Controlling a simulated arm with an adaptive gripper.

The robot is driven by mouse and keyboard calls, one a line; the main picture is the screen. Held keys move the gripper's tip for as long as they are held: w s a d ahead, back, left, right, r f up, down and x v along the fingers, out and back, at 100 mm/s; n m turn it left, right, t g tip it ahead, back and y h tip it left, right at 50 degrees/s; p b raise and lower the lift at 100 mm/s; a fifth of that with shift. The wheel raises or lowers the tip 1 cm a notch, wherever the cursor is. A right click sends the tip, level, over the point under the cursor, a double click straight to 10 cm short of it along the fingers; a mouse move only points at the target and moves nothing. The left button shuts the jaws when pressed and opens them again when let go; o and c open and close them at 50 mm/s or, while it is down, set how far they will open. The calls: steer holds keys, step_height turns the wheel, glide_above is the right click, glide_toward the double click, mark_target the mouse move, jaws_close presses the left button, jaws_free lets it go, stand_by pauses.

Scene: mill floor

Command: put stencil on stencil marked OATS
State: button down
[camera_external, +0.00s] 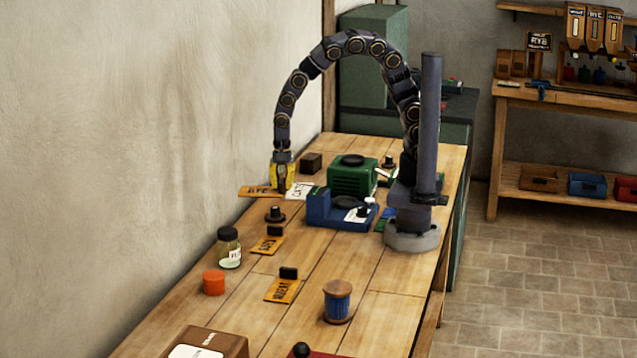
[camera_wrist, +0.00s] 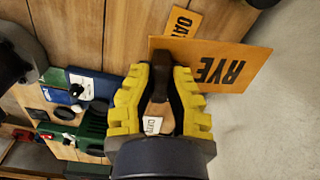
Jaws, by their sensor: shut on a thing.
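My gripper (camera_external: 281,184), with yellow ridged fingers, is shut on the dark handle of an orange stencil marked RYE (camera_external: 259,191). In the wrist view the RYE stencil (camera_wrist: 218,66) extends out beyond the fingertips (camera_wrist: 162,84). It looks raised over the table, though the exact gap cannot be told. The orange stencil marked OATS (camera_external: 267,245) lies on the table nearer the camera, its black handle at its back edge. The OATS stencil also shows in the wrist view (camera_wrist: 182,21), partly hidden behind the RYE stencil.
A white lettered card (camera_external: 300,190) lies by my gripper. Another orange stencil (camera_external: 283,291) lies nearer the camera. A black knobbed object (camera_external: 275,215) stands between gripper and OATS stencil. A jar (camera_external: 229,248), orange pot (camera_external: 214,282), blue device (camera_external: 335,210) and green machine (camera_external: 352,179) stand around.

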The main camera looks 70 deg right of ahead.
steer(key=d+f+m, duration=0.1)
steer(key=d+m, duration=0.1)
steer(key=d, duration=0.2)
glide_above(286, 247)
step_height(286, 247, down, 8)
steer(key=shift+a+f, duration=0.15)
steer(key=shift+f, duration=3.8)
steer(key=shift+f, duration=0.15)
steer(key=c, duration=1.2)
jaws_free()
steer(key=shift+o, duration=0.2)
step_height(286, 247, up, 12)
steer(key=shift+s, duration=0.2)
steer(key=shift+r, duration=0.2)
